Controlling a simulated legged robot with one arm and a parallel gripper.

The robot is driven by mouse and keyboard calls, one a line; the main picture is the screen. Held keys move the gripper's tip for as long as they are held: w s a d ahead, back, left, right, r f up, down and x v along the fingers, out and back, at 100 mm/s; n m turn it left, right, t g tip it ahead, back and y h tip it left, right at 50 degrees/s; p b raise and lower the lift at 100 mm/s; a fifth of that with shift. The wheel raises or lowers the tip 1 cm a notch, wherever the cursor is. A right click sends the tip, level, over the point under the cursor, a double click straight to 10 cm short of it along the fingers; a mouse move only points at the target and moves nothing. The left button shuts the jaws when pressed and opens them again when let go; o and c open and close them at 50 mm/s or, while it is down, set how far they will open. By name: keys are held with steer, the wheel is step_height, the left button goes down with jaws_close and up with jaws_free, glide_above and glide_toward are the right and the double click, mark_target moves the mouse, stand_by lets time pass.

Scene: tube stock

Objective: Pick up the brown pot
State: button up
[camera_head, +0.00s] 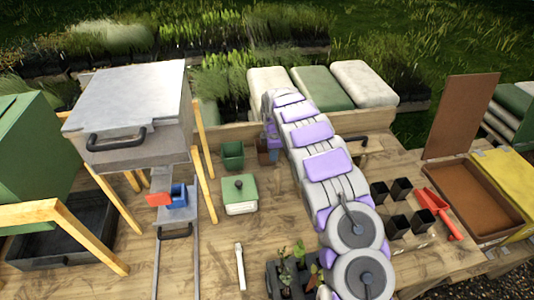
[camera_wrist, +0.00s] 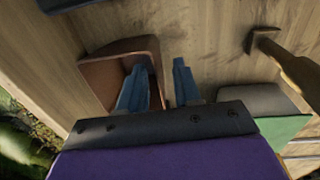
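The brown pot (camera_wrist: 120,48) lies in the upper left of the wrist view, its open mouth facing the camera. In the head view a small part of the brown pot (camera_head: 263,157) shows beside my arm, which hides the rest. My gripper (camera_wrist: 160,75) is open, with two blue fingers apart. The left finger overlaps the pot's mouth and the right finger is outside the pot, beside its right wall. I cannot tell whether either finger touches it. In the head view my gripper (camera_head: 271,140) is mostly hidden at the far end of my arm.
A green pot (camera_head: 232,155) stands just left of the brown pot. A green-lidded box (camera_head: 240,194) is nearer. A planter wall (camera_head: 228,131) runs behind. Black pots (camera_head: 397,226) and a red scoop (camera_head: 437,212) are at right. A seedling tray (camera_head: 277,275) is in front.

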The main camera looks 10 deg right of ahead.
mark_target(271, 165)
steer(key=f, duration=0.2)
steer(key=f+b, duration=0.1)
steer(key=f, duration=0.1)
steer(key=shift+w, duration=0.35)
steer(key=shift+a+f, duration=0.25)
steer(key=shift+f, duration=0.1)
steer(key=shift+r, duration=0.1)
steer(key=shift+d, duration=0.15)
jaws_close()
